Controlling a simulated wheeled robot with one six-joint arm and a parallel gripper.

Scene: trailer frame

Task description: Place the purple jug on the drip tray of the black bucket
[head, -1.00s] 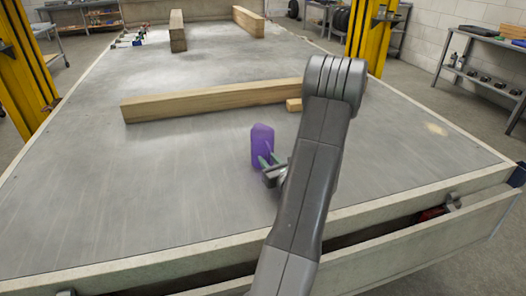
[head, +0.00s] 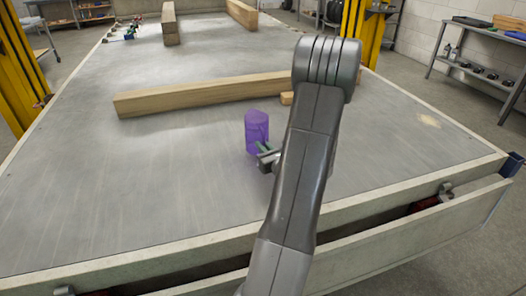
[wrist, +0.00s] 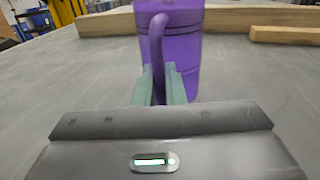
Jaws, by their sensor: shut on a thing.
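The purple jug (head: 257,131) is upright over the grey trailer bed, in front of a long wooden beam. My gripper (head: 266,150) is on its near side, partly behind my own arm in the head view. In the wrist view the jug (wrist: 183,50) faces me with its handle (wrist: 157,55) towards me. The two green fingers of my gripper (wrist: 160,86) stand on either side of the handle and are shut on it. I cannot tell whether the jug's base touches the bed. No black bucket or drip tray shows in these views.
A long wooden beam (head: 200,93) lies across the bed (head: 130,180) beyond the jug, with a short wood block (head: 287,98) at its right. Two more beams lie at the far end. Yellow posts (head: 14,75) stand beside the trailer. The left part of the bed is clear.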

